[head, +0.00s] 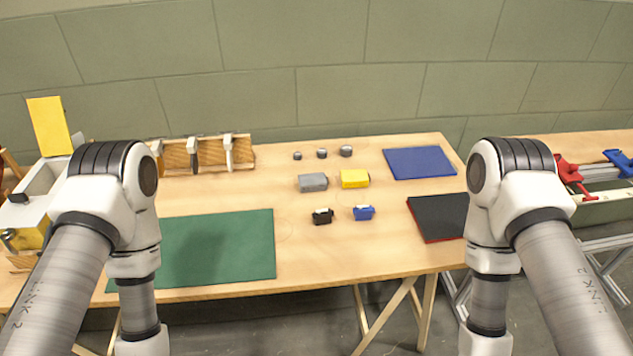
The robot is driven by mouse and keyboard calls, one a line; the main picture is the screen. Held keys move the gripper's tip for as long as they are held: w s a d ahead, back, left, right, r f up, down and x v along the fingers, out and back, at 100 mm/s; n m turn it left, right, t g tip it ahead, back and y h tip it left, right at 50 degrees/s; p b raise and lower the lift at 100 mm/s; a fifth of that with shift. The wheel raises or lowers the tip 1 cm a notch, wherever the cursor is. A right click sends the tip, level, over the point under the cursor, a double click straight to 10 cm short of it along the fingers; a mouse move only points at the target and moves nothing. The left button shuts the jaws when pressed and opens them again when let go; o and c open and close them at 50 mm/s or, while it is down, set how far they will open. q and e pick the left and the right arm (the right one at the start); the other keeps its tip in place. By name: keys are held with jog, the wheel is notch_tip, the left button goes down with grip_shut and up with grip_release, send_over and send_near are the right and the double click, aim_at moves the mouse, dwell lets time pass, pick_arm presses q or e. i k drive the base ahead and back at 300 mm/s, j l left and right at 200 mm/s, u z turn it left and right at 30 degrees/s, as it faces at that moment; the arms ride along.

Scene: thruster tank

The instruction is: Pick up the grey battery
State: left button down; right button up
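The grey battery (312,182) is a small grey block lying on the wooden table, just left of a yellow block (354,178). My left arm comes in from the left and my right arm from the right. Both arms bend downward at the picture's sides, and their grippers are below the picture's bottom edge. Nothing touches the grey battery, and it is fully visible.
A black part (322,216) and a blue part (364,212) lie in front of the blocks, with several small dark cylinders (322,153) behind. A green mat (225,250), a blue mat (418,162) and a black mat (437,216) lie around. A wooden tool rack (210,153) stands back left.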

aim_at(311, 182)
jog(key=k+j+z, duration=0.1)
jog(key=z, duration=0.3)
jog(key=k+z, duration=0.4)
jog(key=i+l, duration=0.05)
